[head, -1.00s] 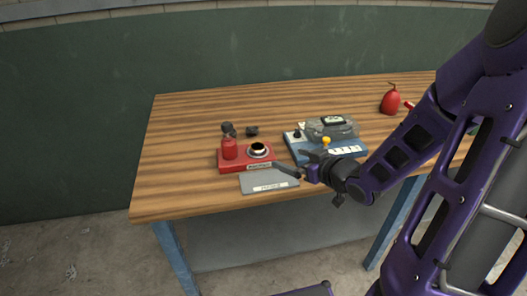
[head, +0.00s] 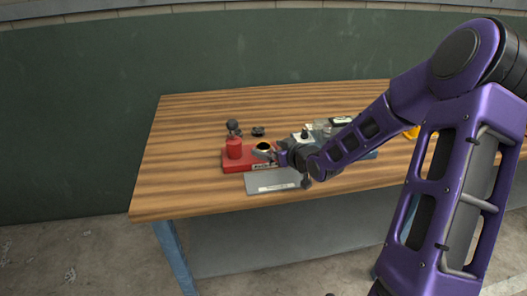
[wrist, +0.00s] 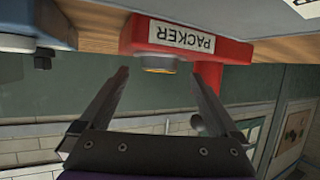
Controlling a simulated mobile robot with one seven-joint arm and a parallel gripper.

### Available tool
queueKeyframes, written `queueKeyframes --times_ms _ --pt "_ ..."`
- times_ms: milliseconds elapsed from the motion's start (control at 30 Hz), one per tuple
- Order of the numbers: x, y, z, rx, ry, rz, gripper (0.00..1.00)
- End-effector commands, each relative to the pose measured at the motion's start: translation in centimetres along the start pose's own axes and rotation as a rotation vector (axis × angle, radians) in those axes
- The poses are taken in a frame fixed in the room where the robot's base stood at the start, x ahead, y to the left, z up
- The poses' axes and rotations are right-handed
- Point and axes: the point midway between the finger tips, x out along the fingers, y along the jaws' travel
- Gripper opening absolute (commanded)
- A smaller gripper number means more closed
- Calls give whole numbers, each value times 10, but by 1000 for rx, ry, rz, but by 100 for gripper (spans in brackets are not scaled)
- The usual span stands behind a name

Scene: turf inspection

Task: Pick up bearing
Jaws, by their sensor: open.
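The bearing (head: 263,147) is a dark ring with a pale centre, sitting on the right part of a red packer (head: 235,167) on the wooden table. In the wrist view the bearing (wrist: 160,61) shows edge-on, with a tan rim, against the upside-down red packer (wrist: 237,52) labelled "PACKER". My gripper (head: 268,155) is open, just in front of and right of the bearing. In the wrist view its two fingers (wrist: 160,88) point toward the packer, with the bearing between their lines near the tips. I cannot tell whether either finger touches anything.
A grey labelled plate (head: 272,181) lies in front. Small dark parts (head: 258,132) lie behind. A blue-based device (head: 362,154) is partly hidden by my arm on the right. The table's left side is clear.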

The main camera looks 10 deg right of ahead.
Motion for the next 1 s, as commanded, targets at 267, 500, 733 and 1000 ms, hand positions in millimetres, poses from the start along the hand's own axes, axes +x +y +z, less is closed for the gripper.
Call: queueKeyframes --times_ms 267,500,733,1000 --pt "27 1 1 0 0 -1 97" --pt "27 1 1 0 0 0 88" --pt "27 1 1 0 0 0 47" --pt "26 1 1 0 0 0 0"
